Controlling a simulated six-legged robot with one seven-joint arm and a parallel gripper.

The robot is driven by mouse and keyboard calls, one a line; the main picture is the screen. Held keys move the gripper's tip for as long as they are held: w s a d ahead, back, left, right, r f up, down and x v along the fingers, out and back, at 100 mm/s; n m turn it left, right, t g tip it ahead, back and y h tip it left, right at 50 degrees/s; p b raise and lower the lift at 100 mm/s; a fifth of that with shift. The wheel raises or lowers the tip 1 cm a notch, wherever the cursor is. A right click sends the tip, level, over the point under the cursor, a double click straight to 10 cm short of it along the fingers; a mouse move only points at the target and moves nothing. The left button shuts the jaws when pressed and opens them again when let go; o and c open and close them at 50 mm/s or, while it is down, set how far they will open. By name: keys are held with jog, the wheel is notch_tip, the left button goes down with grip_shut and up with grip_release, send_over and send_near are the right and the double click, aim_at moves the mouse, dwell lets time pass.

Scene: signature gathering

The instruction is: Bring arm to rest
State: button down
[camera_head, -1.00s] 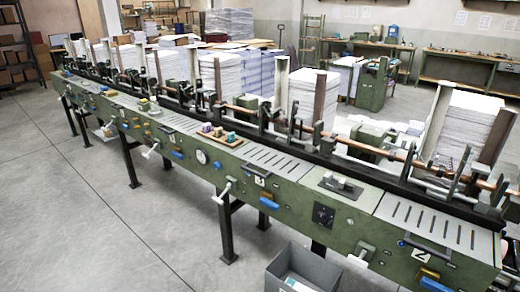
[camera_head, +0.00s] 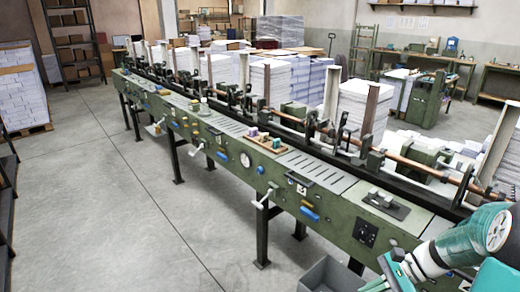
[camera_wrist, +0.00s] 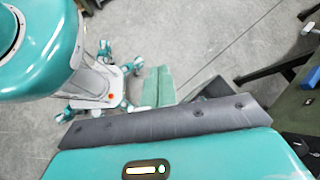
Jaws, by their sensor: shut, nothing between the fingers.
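My arm, teal and white, shows at the lower right of the head view, in front of the near end of the long green machine (camera_head: 330,205). My gripper (camera_head: 376,282) is low at the bottom edge there, near the grey bin. In the wrist view my gripper (camera_wrist: 158,86) shows teal fingers beyond a dark grey bar. It is shut and empty, over the concrete floor. My own body and legs show at the left of the wrist view.
A grey bin (camera_head: 328,276) stands on the floor before the machine. A small wooden tray (camera_head: 264,143) with coloured blocks sits on the machine top. Paper stacks (camera_head: 367,105) stand behind it. A pallet of white stacks (camera_head: 22,90) is at far left. The floor (camera_head: 100,200) left of the machine is clear.

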jog(key=s+a+r+n+t+h, duration=0.2)
jog(key=s+a+r+n+h, duration=0.2)
jog(key=a+r+n, duration=0.3)
jog(key=s+a+r+n+t+h, duration=0.3)
jog(key=s+a+r+n+h, duration=0.2)
jog(key=r, duration=0.5)
jog(key=s+a+n, duration=0.1)
jog(key=a+n, duration=0.1)
jog(key=n, duration=0.1)
jog(key=shift+s+r+h, duration=0.15)
jog(key=shift+h, duration=0.15)
jog(key=shift+d, duration=0.2)
